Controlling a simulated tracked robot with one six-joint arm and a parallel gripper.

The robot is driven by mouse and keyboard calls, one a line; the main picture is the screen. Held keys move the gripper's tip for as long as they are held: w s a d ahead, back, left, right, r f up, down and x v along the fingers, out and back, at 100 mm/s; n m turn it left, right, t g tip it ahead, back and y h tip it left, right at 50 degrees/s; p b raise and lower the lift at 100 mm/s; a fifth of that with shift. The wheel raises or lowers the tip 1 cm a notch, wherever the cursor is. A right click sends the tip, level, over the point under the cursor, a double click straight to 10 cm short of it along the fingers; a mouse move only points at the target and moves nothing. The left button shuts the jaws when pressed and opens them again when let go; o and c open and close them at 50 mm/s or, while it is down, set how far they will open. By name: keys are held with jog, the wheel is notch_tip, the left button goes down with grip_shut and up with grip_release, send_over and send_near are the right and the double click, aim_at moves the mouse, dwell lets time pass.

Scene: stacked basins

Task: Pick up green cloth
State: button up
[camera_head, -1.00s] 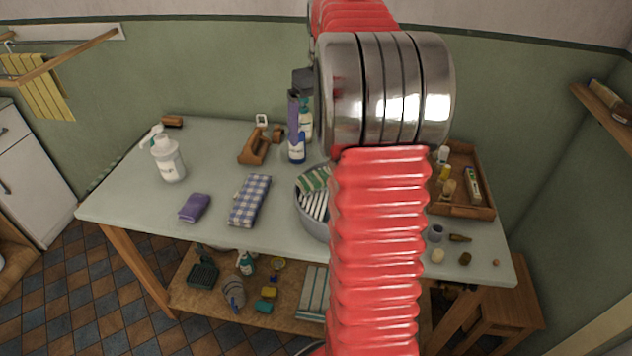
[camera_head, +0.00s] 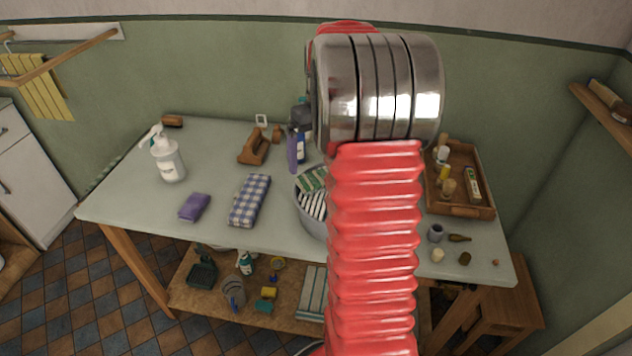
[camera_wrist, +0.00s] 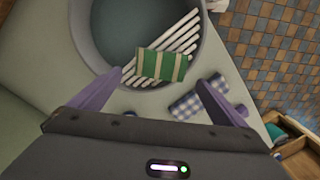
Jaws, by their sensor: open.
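The green cloth (camera_wrist: 160,66), with pale stripes, lies over white slats (camera_wrist: 178,42) at the rim of a grey basin (camera_wrist: 90,40) in the wrist view. In the head view the cloth (camera_head: 312,180) shows just left of my red arm, which hides much of the basin (camera_head: 312,222). My gripper (camera_wrist: 165,84) is open and empty in the wrist view, with its purple fingers apart on either side of the cloth's near side. The cloth lies beyond the fingertips and appears apart from them. In the head view the purple fingers (camera_head: 294,152) show left of my arm.
A blue checked cloth (camera_head: 249,201), a purple cloth (camera_head: 194,207) and a white pump bottle (camera_head: 168,160) stand or lie left on the table. A wooden tray (camera_head: 460,211) with small items is at the right. A lower shelf (camera_head: 190,300) holds several things.

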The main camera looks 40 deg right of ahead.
aim_at(314, 174)
jog(key=shift+a+f, duration=0.15)
jog(key=shift+f, duration=2.45)
jog(key=shift+w, duration=0.1)
jog(key=c, duration=1.2)
jog(key=shift+c, duration=0.2)
jog(key=shift+r, duration=0.1)
notch_tip(314, 174, up, 10)
